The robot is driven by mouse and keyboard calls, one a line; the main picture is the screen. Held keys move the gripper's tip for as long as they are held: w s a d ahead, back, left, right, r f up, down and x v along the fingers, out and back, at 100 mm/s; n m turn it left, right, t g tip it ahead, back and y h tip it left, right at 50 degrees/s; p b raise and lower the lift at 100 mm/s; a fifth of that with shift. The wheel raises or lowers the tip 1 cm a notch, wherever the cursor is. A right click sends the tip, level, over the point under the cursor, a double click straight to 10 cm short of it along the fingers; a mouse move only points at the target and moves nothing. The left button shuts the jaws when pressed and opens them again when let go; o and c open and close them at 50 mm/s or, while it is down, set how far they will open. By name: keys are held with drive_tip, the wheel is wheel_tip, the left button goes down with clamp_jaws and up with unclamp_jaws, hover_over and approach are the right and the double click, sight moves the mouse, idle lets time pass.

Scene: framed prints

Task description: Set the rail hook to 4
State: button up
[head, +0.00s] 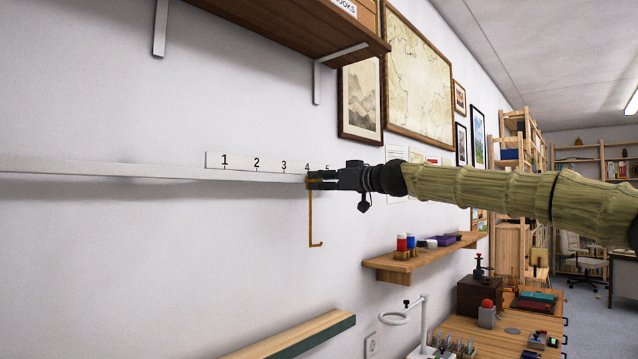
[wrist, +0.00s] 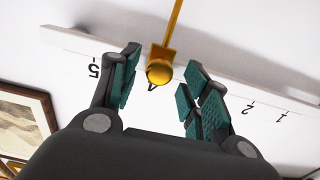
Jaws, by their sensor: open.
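The brass rail hook (head: 310,218) hangs from the white rail (head: 100,170), its rod straight down with a short bent foot. In the head view its top is at the 4 on the white number strip (head: 215,160). In the wrist view, which is upside down, the hook's round brass knob (wrist: 159,73) is beside the 4 and partly overlaps it. My gripper (head: 318,180) is at the hook's top. Its teal-padded fingers (wrist: 158,88) are open, one on each side of the knob, with gaps showing. The 3 is hidden by a finger in the wrist view.
A wooden shelf (head: 290,28) with metal brackets is above the rail. A small shelf with colored items (head: 420,252) and a wooden ledge (head: 290,335) are below. Framed prints (head: 360,98) hang to the right. The wall left of the hook is clear.

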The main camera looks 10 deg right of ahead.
drive_tip(key=v, duration=1)
drive_tip(key=shift+w, duration=0.1)
